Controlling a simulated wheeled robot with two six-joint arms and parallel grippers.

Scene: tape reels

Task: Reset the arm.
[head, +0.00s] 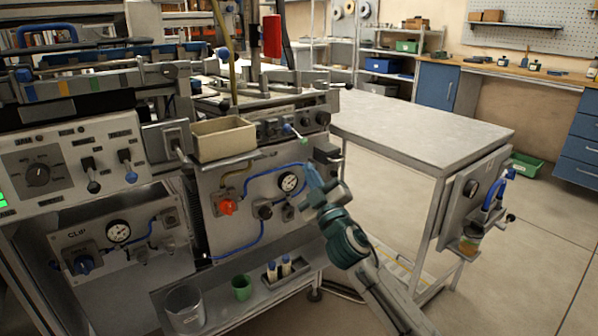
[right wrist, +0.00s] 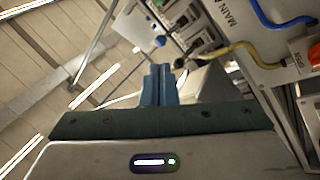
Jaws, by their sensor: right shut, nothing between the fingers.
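My right arm comes in from the bottom right in the head view. Its gripper (head: 314,178) has blue fingers and stands in front of the machine panel (head: 245,178), just right of the round gauge (head: 288,182). In the right wrist view the blue fingers (right wrist: 158,84) are together with nothing between them. The fingers look apart from the panel, though the exact gap is hard to tell. My left gripper is not in view.
A beige bin (head: 223,138) sits on the machine's ledge. A lower shelf holds a clear cup (head: 185,308), a green cup (head: 242,287) and a small rack (head: 284,270). A grey table (head: 430,125) stands at right. Open floor lies at the lower right.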

